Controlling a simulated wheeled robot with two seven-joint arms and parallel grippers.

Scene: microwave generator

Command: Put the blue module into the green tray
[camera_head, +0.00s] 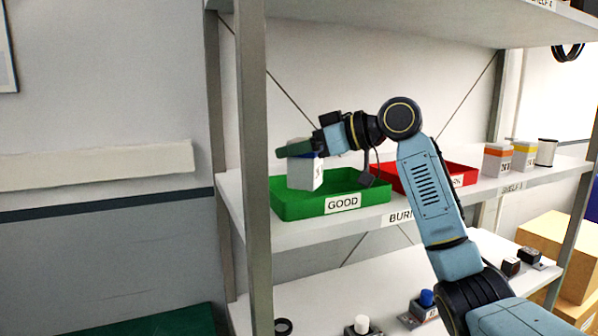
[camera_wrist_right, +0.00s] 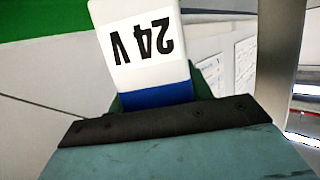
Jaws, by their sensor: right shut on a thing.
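A white module with a blue band (camera_head: 304,172) is held in my right gripper (camera_head: 300,150), over the left part of the green tray. The green tray (camera_head: 290,209) carries a "GOOD" label and sits on the shelf. In the right wrist view the module (camera_wrist_right: 140,50) shows a "24V" label and its blue band (camera_wrist_right: 158,96) close to the jaw. The module looks roughly upright in the head view. Whether its lower end touches the tray floor, I cannot tell. My left gripper is not in view.
A red tray (camera_head: 462,178) stands right of the green one, partly behind my right arm. A metal shelf post (camera_head: 254,150) rises just left of the green tray.

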